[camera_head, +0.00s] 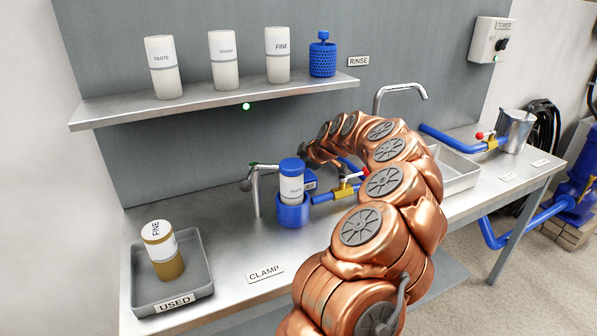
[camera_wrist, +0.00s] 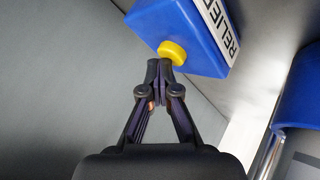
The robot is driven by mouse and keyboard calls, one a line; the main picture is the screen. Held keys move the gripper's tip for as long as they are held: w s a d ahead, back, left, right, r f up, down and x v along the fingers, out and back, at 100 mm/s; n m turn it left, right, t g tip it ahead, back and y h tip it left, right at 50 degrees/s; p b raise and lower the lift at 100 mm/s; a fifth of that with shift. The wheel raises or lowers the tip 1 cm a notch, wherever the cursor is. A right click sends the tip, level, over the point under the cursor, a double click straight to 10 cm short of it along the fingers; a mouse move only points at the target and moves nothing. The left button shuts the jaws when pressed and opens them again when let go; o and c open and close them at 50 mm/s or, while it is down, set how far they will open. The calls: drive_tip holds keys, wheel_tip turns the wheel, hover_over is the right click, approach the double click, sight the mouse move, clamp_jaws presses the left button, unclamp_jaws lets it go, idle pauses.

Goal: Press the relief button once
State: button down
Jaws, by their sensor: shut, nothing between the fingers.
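The relief button is a round yellow button (camera_wrist: 172,52) on a blue housing (camera_wrist: 182,28) labelled RELIEF in the wrist view. My gripper (camera_wrist: 159,66) is shut and empty. Its fingertips are right at the button's near edge and overlap it in the picture; I cannot tell whether they touch or press it. In the head view my copper arm reaches behind the clamp area, and the gripper and the button are hidden. Part of a blue block with a label (camera_head: 309,184) shows beside the arm's far end.
A blue holder (camera_head: 293,213) holds a blue-capped TASTE cartridge (camera_head: 291,186) close to the arm. A clamp post (camera_head: 255,190) stands left of it, and a yellow valve (camera_head: 344,190) right. A USED tray (camera_head: 143,279) holds a FINE cartridge (camera_head: 161,250). A shelf (camera_head: 215,98) hangs above.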

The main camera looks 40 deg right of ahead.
drive_tip(key=shift+r, duration=0.95)
drive_tip(key=shift+r, duration=0.15)
drive_tip(key=shift+r, duration=2.4)
